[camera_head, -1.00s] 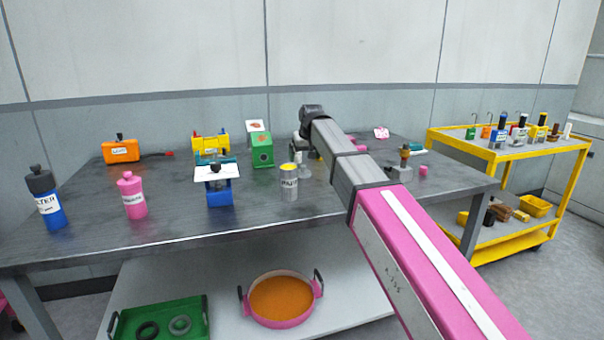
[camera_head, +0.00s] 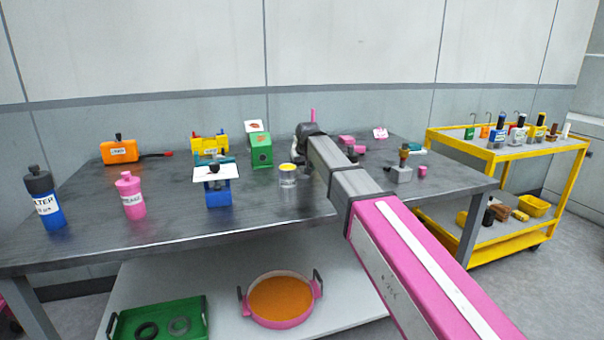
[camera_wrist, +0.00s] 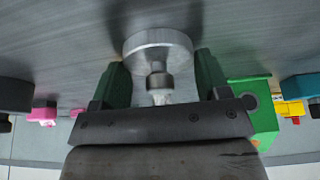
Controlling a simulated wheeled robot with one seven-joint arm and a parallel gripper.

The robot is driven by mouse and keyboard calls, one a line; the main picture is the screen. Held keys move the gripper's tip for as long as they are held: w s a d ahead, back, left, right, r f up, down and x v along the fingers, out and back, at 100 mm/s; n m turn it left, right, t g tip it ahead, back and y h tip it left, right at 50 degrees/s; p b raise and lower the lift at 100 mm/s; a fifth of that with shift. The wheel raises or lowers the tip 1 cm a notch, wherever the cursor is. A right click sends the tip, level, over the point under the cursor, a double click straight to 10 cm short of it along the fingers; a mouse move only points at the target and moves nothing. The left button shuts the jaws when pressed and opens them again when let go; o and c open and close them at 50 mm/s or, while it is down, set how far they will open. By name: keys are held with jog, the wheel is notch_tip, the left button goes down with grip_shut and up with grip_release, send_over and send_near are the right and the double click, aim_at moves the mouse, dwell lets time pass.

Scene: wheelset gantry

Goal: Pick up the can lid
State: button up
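A round metal piece with a stem and knob, which looks like the can lid (camera_wrist: 160,45), sits on the table in the wrist view. My gripper (camera_wrist: 160,72) has its two dark green fingers spread on either side of it. Small gaps seem to show between the fingers and the metal, so the gripper appears open and not clamped. In the head view my arm hides the gripper and most of this piece.
On the table (camera_head: 120,232) are a green box (camera_head: 261,150), a blue vice-like tool (camera_head: 218,195), a pink bottle (camera_head: 131,197) and a blue bottle (camera_head: 45,200). A grey block (camera_head: 398,174) stands right of my arm.

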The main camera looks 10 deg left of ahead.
aim_at(286, 165)
jog(key=shift+r, duration=0.15)
jog(key=shift+c, duration=0.3)
notch_tip(286, 165, up, 4)
jog(key=shift+r, duration=0.15)
jog(key=s+a+r, duration=0.1)
jog(key=a+r, duration=0.1)
jog(key=a, duration=0.1)
jog(key=s+a+r, duration=0.2)
jog(key=a, duration=0.1)
jog(key=s+a+r, duration=0.2)
jog(key=a, duration=0.1)
jog(key=shift+a, duration=0.3)
jog(key=shift+s+a+r, duration=0.1)
jog(key=shift+s+r, duration=0.1)
jog(key=s+d+r, duration=0.2)
jog(key=s+d, duration=0.1)
jog(key=s, duration=0.1)
jog(key=s+d+r, duration=0.2)
jog(key=s+d, duration=0.1)
jog(key=s, duration=0.2)
jog(key=s+d+r, duration=0.3)
jog(key=s, duration=0.1)
jog(key=shift+s+d, duration=0.25)
jog(key=shift+d, duration=0.1)
jog(key=shift+f, duration=3.2)
jog(key=shift+f, duration=0.15)
jog(key=o, duration=1)
